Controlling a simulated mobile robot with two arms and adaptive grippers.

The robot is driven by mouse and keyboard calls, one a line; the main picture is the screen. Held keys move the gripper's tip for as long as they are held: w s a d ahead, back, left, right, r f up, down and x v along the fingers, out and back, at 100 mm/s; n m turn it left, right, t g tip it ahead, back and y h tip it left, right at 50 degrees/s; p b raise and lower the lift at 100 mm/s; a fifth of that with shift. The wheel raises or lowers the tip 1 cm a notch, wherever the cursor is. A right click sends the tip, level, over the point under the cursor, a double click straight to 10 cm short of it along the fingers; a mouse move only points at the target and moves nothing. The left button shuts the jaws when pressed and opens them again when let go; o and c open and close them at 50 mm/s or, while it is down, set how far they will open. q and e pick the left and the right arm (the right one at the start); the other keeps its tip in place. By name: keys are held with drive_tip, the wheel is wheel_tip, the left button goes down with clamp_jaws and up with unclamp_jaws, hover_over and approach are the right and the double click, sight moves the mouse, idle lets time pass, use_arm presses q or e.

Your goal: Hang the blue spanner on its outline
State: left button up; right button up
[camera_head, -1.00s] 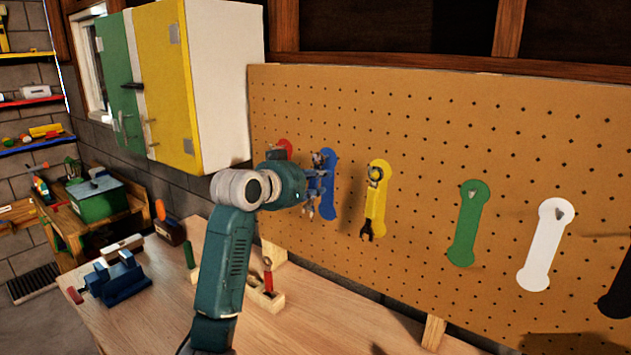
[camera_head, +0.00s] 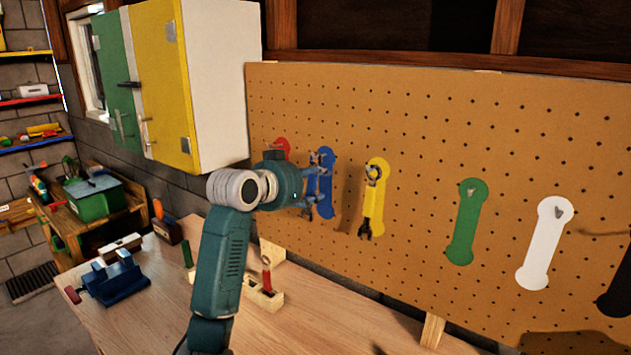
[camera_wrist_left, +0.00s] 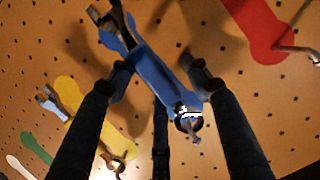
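The blue spanner (camera_wrist_left: 158,75) lies between my left gripper's fingers (camera_wrist_left: 157,68) in the left wrist view, its open jaw at upper left and its ring end at lower right. The ring end is at a metal hook (camera_wrist_left: 190,112) and seems to be around it. The fingertips stand apart at both sides of the handle, with a visible gap on the right. In the head view my left gripper (camera_head: 312,187) is in front of the blue outline (camera_head: 326,200) on the pegboard and partly hides the spanner. My right gripper is not in view.
On the pegboard (camera_head: 420,140), a yellow spanner hangs on the yellow outline (camera_head: 377,172). The green outline (camera_head: 466,225) and white outline (camera_head: 546,250) are empty. A red outline (camera_head: 281,146) is partly behind my gripper. The workbench (camera_head: 330,325) below holds a wooden block (camera_head: 265,296) and a blue vise (camera_head: 113,281).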

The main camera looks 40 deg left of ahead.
use_arm(q)
drive_tip(key=v, duration=1.1)
drive_tip(key=shift+s+r, duration=0.15)
drive_tip(key=shift+s, duration=0.05)
